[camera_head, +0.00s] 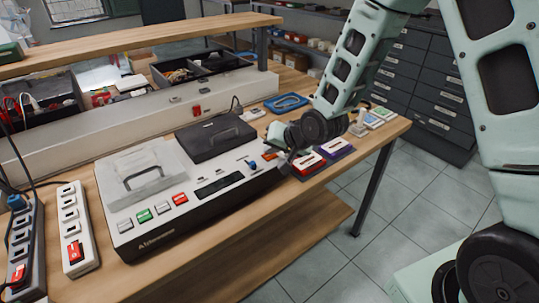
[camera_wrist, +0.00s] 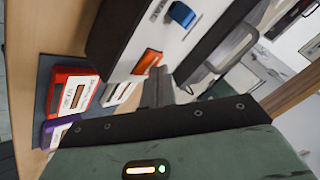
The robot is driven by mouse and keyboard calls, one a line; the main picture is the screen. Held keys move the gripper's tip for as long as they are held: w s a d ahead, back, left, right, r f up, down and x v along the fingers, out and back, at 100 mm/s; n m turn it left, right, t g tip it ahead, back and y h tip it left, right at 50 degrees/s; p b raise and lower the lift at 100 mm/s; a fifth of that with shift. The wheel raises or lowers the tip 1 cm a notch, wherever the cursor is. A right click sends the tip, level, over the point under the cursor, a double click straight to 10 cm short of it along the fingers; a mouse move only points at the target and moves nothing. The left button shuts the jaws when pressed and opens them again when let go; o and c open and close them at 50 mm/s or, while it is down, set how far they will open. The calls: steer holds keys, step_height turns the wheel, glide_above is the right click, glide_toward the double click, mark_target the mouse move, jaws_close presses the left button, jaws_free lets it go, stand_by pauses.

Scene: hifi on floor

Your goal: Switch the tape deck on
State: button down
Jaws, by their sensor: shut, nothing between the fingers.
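The tape deck (camera_head: 205,205) is a white and dark box on the bench, with a clear lid (camera_head: 140,170) at its left. Several buttons run along its front, including a green one (camera_head: 144,215) and a red one (camera_head: 180,198). A blue knob (camera_head: 252,164) sits near its right end and also shows in the wrist view (camera_wrist: 182,14). An orange switch (camera_wrist: 147,62) is beside my gripper's fingertips in the wrist view. My gripper (camera_head: 276,152) is shut and empty at the deck's right end. I cannot tell whether it touches the switch.
Red (camera_head: 306,164) and purple (camera_head: 336,147) cartridges lie right of the deck. A white power strip (camera_head: 72,215) and a grey one (camera_head: 25,250) stand at the left. A shelf (camera_head: 160,45) runs behind. Tiled floor (camera_head: 400,215) is open at the right.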

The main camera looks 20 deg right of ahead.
mark_target(272, 157)
stand_by(0.3)
steer(key=shift+r+p, duration=0.7)
steer(key=shift+r, duration=0.1)
steer(key=shift+r, duration=0.1)
step_height(272, 157, up, 6)
steer(key=p, duration=0.4)
steer(key=shift+p, duration=0.4)
steer(key=shift+s+a, duration=0.1)
steer(key=s+a+r+n+g, duration=0.2)
steer(key=s+a+n, duration=0.1)
steer(key=s, duration=0.4)
steer(key=s+a+r+n+g, duration=0.2)
steer(key=s+a+r+n, duration=0.15)
steer(key=s, duration=0.25)
steer(key=s+r+n+g+h, duration=0.1)
steer(key=s+n+g, duration=0.1)
steer(key=s, duration=0.7)
steer(key=s+r+n+g+h, duration=0.2)
steer(key=s+n, duration=0.1)
steer(key=s, duration=0.7)
steer(key=shift+s+r, duration=0.15)
steer(key=shift+r, duration=0.1)
